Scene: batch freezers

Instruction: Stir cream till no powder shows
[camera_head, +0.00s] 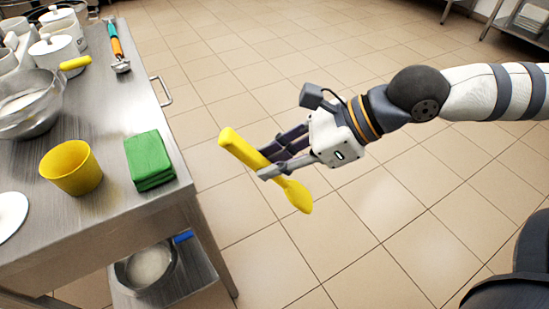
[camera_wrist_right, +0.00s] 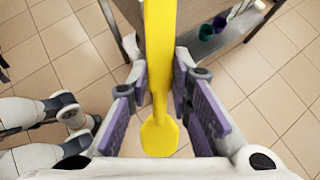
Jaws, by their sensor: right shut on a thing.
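My right gripper (camera_head: 279,157) is shut on a yellow spoon (camera_head: 297,192) and holds it tilted in the air over the floor, to the right of the table. In the right wrist view the spoon (camera_wrist_right: 161,60) runs between the fingers of my right gripper (camera_wrist_right: 160,95). A metal bowl (camera_head: 42,118) with white contents stands at the left edge of the table and is partly cut off. I cannot tell cream from powder in it.
A steel table (camera_head: 115,190) carries a yellow cup (camera_head: 72,168), a green folded cloth (camera_head: 150,160), white lidded pots (camera_head: 55,50) and an orange-and-teal handled scoop (camera_head: 117,48). A pan (camera_head: 150,265) with white contents sits on the lower shelf. The tiled floor is clear.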

